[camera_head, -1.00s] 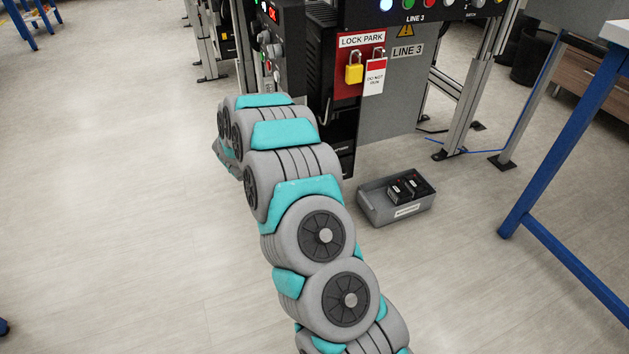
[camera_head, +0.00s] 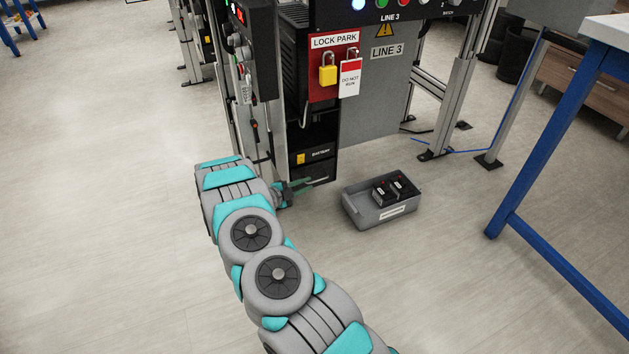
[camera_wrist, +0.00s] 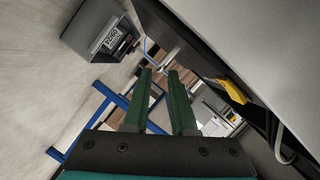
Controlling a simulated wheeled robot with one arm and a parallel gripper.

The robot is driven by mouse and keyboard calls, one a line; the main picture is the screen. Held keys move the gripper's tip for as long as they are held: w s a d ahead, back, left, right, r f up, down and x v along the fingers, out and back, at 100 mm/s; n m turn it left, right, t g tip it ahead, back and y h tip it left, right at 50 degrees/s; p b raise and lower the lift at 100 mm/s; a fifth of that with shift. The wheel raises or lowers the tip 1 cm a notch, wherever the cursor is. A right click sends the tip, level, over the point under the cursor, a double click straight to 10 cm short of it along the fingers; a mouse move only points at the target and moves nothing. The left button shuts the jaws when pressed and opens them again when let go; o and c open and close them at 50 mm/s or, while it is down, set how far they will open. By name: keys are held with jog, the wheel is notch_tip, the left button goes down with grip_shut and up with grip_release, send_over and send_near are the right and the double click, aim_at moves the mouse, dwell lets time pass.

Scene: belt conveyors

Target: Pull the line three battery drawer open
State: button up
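The line three battery drawer (camera_head: 318,165) is the black front marked "BATTERY" at the bottom of the cabinet in the head view, with a yellow patch on its left. It looks flush with the cabinet. My gripper (camera_head: 308,184) is low at the drawer's lower edge, overlapping it in the picture; I cannot tell whether it touches. In the wrist view the two green fingers of my gripper (camera_wrist: 160,73) are apart with nothing between them. A dark surface with a yellow part (camera_wrist: 232,90) lies to their right there.
A grey bin (camera_head: 366,215) holding two black batteries (camera_head: 394,189) stands on the floor right of the cabinet; it also shows in the wrist view (camera_wrist: 90,35). A lock board (camera_head: 334,67) hangs above. A blue-legged table (camera_head: 555,140) is at right. Floor at left is clear.

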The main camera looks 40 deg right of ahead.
aim_at(312, 182)
jog(key=x, duration=0.5)
jog(key=shift+a, duration=0.1)
grip_shut()
dwell(1.3)
